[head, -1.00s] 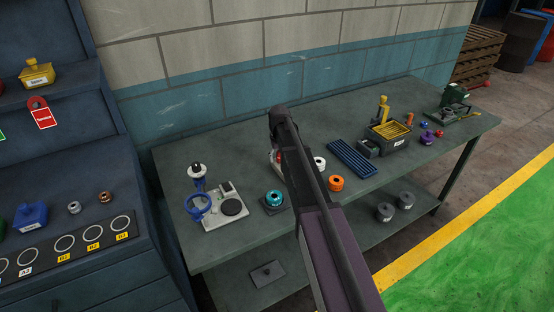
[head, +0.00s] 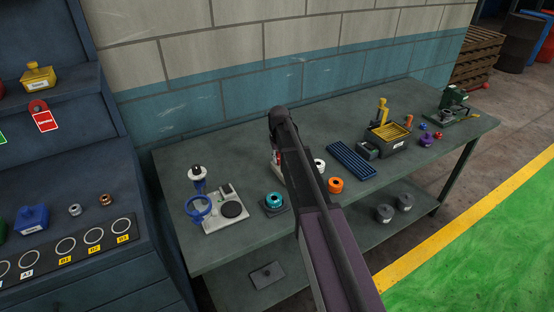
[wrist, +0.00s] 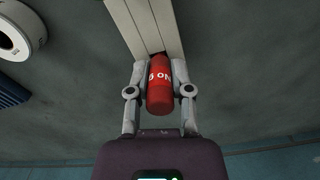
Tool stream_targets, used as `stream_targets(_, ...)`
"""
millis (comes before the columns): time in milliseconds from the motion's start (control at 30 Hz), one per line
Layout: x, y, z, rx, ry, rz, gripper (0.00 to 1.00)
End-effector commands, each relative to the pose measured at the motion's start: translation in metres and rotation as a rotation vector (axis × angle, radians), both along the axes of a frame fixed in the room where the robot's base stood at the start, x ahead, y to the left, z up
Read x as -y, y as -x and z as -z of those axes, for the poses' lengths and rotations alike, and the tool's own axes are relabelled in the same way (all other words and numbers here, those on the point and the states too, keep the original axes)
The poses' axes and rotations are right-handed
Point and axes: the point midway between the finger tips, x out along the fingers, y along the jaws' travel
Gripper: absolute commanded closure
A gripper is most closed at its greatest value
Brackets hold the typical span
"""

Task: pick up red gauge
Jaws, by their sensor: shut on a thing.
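The red gauge (wrist: 159,88) is a red cylinder with white lettering, in the middle of the wrist view. My gripper (wrist: 160,66) is shut on it, with one grey finger against each side. A pale grooved block (wrist: 143,22) lies right at the far end of the gauge; I cannot tell whether they touch. In the head view my arm hides the gripper and most of this spot. Only a small red and white patch (head: 275,157) shows at the arm's left edge.
On the workbench (head: 245,245), a teal ring piece (head: 273,199) and a scale-like device (head: 230,209) stand left of my arm. A white ring (head: 319,165), an orange ring (head: 335,185) and a blue slotted tray (head: 351,160) stand to its right. A blue cabinet is further left.

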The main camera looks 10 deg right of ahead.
Motion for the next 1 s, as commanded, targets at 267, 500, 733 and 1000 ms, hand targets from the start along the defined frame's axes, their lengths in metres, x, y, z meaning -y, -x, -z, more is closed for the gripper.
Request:
stream_targets(267,0.000,0.000,-0.027,0.000,0.000,0.000,1.00)
stream_targets(500,0.000,0.000,-0.053,0.000,0.000,0.000,1.00)
stream_targets(733,-0.001,0.000,-0.075,0.000,0.000,-0.001,1.00)
stream_targets(1000,-0.001,0.000,-0.089,0.000,0.000,-0.001,1.00)
